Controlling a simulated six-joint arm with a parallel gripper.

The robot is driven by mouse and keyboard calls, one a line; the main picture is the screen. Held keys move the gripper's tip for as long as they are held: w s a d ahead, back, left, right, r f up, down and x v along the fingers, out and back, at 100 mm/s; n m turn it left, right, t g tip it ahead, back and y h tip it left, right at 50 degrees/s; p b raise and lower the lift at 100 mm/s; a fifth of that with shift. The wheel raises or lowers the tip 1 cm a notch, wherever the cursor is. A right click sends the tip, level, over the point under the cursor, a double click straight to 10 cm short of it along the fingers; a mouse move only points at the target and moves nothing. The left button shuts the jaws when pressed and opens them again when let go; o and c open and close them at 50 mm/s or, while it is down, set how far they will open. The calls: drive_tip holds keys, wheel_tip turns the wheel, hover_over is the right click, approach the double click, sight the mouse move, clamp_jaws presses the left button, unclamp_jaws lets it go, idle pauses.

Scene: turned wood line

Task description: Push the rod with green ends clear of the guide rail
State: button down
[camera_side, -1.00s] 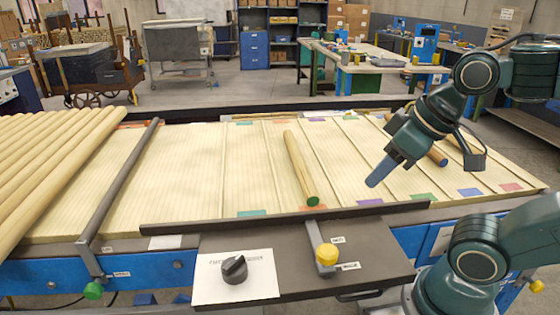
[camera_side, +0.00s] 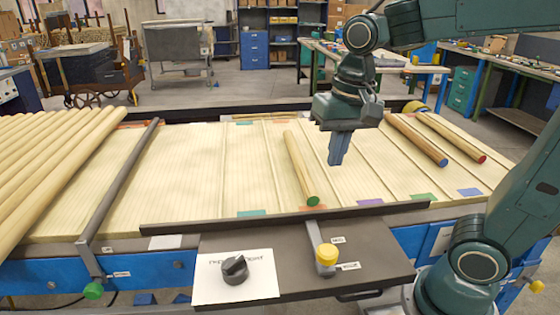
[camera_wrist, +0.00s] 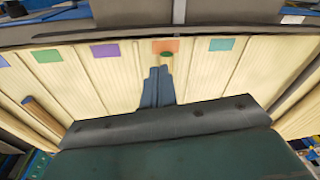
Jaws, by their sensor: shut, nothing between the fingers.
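The rod with the green end (camera_side: 299,163) lies on the ribbed wooden bed, its near end close to the dark guide rail (camera_side: 210,222) along the front. An orange patch shows between that end and the rail; I cannot tell whether they touch. In the wrist view the green end (camera_wrist: 166,54) shows just beyond my fingertips, the rest of the rod hidden. My gripper (camera_side: 336,162) is shut and empty, pointing down to the right of the rod. It looks apart from the rod in the side view. The rail also shows in the wrist view (camera_wrist: 110,35).
A blue-ended rod (camera_side: 416,139) and a red-ended rod (camera_side: 453,138) lie to the right. A grey bar (camera_side: 125,180) crosses the bed on the left, beside several pale poles (camera_side: 70,160). A yellow-knobbed stop (camera_side: 326,255) and black dial (camera_side: 235,269) sit in front.

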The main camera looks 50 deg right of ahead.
sight(304, 171)
drive_tip(key=shift+w+a+f+m+g, duration=0.1)
drive_tip(key=shift+w+f+m+g, duration=0.15)
drive_tip(key=shift+w+m, duration=0.25)
drive_tip(key=shift+w+a+f+m+g, duration=0.1)
drive_tip(key=shift+w+m+g, duration=0.15)
drive_tip(key=shift+w, duration=0.35)
drive_tip(key=shift+w+a+f+m+g, duration=0.1)
drive_tip(key=shift+w+f+m+g, duration=0.1)
drive_tip(key=shift+w+m, duration=0.3)
drive_tip(key=shift+f, duration=0.1)
drive_tip(key=shift+f, duration=4.9)
drive_tip(key=shift+w+d, duration=0.1)
drive_tip(key=w+d, duration=0.8)
wheel_tip(304, 171, up, 10)
